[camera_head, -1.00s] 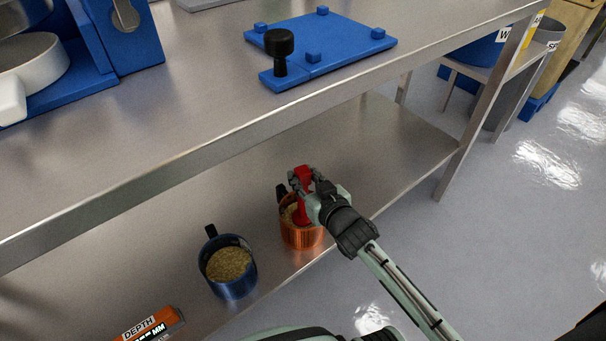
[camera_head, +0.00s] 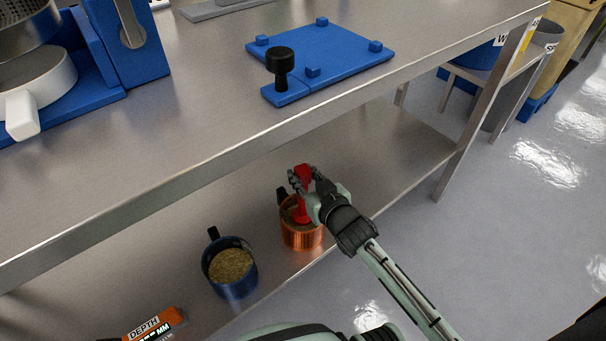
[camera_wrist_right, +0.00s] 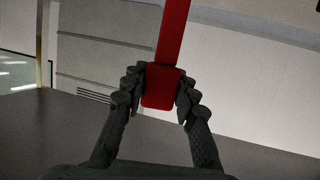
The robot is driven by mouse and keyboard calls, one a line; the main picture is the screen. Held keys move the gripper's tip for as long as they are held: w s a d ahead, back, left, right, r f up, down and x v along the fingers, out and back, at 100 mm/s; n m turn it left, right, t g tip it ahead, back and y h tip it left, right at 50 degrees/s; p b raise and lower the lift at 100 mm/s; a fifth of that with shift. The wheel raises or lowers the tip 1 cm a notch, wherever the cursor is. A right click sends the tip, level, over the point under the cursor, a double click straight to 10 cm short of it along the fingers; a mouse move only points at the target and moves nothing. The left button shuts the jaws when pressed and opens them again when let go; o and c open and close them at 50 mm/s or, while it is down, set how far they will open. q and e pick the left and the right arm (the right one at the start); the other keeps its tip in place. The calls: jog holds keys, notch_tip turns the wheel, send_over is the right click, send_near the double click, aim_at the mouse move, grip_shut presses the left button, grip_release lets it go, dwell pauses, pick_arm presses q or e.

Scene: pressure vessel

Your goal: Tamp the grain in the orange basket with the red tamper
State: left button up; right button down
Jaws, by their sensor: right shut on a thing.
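The orange basket (camera_head: 300,236) stands on the lower metal shelf near its front edge, with grain visible inside at its left. The red tamper (camera_head: 303,180) stands in the basket, its lower end down at the grain. Whether its foot presses on the grain is hard to tell. My right gripper (camera_head: 305,183) is shut on the tamper's upper part. In the right wrist view the fingers (camera_wrist_right: 160,90) close on both sides of the red tamper (camera_wrist_right: 172,40). My left gripper is not in view.
A blue container of grain (camera_head: 232,272) stands left of the basket. An orange depth gauge (camera_head: 155,326) lies at the bottom. The upper table (camera_head: 200,110) overhangs the shelf, with a blue plate (camera_head: 335,58) on it. The shelf's right part is clear.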

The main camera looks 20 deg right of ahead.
jog(key=shift+f+b, duration=0.95)
jog(key=shift+f, duration=0.45)
jog(key=shift+r, duration=0.1)
notch_tip(320, 180, up, 3)
jog(key=p, duration=0.3)
jog(key=shift+f, duration=0.2)
